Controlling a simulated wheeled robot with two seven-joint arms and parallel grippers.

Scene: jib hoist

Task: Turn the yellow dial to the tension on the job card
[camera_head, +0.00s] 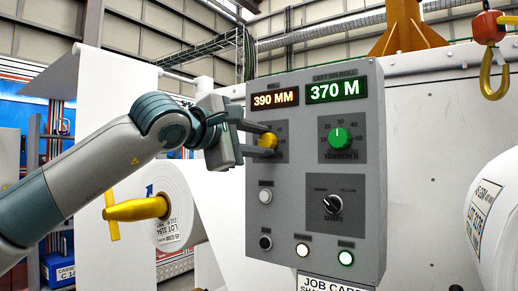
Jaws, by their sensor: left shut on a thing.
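The yellow dial (267,141) is on the upper left of the grey control panel (290,220). My left gripper (262,140) reaches in from the left and is shut on the dial, with one finger above it and one below. The gripper hides part of the dial's scale, so I cannot read its setting. The job card (325,283) hangs at the panel's bottom edge. My right gripper is not in view.
A green dial (340,138) sits right of the yellow one, above a black shaft switch (331,204). Displays read 390 MM (275,99) and 370 M (338,90). Paper rolls stand left (178,205) and right (492,215). A yellow hook (493,78) hangs at upper right.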

